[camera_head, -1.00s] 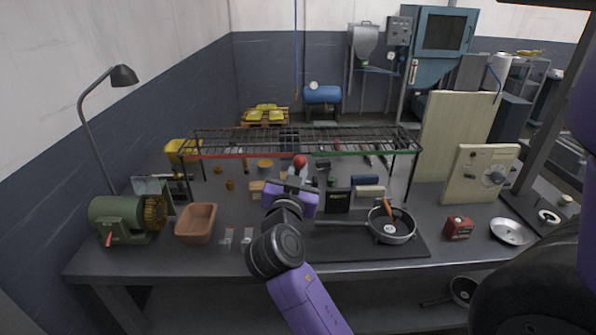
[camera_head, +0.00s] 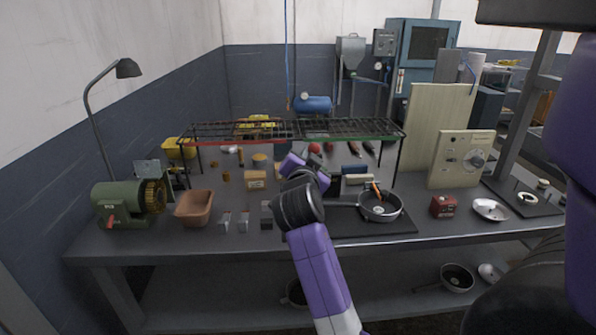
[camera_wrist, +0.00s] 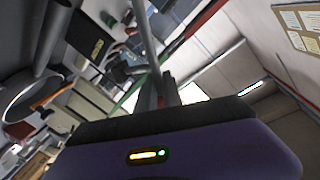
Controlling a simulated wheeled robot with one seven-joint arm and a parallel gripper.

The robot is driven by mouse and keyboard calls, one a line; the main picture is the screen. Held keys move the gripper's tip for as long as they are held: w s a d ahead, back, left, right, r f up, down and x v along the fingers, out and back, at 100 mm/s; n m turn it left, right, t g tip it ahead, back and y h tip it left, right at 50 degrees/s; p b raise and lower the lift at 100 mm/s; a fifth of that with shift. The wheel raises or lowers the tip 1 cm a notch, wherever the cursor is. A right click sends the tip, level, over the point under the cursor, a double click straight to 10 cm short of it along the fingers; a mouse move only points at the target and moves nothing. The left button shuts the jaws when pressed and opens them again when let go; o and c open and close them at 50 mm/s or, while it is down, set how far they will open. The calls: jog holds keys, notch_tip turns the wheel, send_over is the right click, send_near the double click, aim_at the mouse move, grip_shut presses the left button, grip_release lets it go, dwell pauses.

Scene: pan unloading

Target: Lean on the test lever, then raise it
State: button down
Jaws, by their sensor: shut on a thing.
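The test lever shows in the head view as a red round knob (camera_head: 314,148) just beyond my gripper (camera_head: 307,163), under the wire rack. My arm and wrist hide its shaft and base there. In the wrist view a slim grey rod (camera_wrist: 145,38), seemingly the lever's shaft, runs down to the dark fingers of my gripper (camera_wrist: 163,92). The fingers look shut around it. I cannot see the exact contact or the lever's exact tilt.
The wire rack (camera_head: 345,128) stands over the bench's back. A pan (camera_head: 395,212) with an orange item lies right of my arm; a brown bin (camera_head: 193,207) and green motor (camera_head: 118,203) stand left. A red box (camera_head: 443,206) sits farther right.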

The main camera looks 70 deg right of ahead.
jog(key=s+f+m+b, duration=0.2)
jog(key=f+m+b, duration=0.1)
jog(key=s+d+f+m+y+b, duration=0.1)
jog(key=b, duration=0.1)
jog(key=shift+s+d+f+m+t, duration=0.1)
jog(key=shift+s+f+m+t, duration=0.1)
jog(key=shift+m+t, duration=0.15)
jog(key=shift+s+d+f+m+t+y+b, duration=0.1)
jog(key=shift+s+f+m+t+b, duration=0.05)
jog(key=shift+f+m+b, duration=0.45)
jog(key=shift+s+d+f+m+t+y+b, duration=0.1)
jog(key=shift+s+f+m+t+b, duration=0.1)
jog(key=shift+f+m+b, duration=0.4)
jog(key=shift+s+d+f+m+t+y+b, duration=0.1)
jog(key=shift+s+f+m+b, duration=0.05)
jog(key=shift+f+m+b, duration=0.45)
jog(key=c, duration=1.5)
grip_release()
jog(key=shift+a, duration=0.15)
jog(key=v, duration=0.7)
jog(key=shift+a+r, duration=0.15)
jog(key=shift+a, duration=0.1)
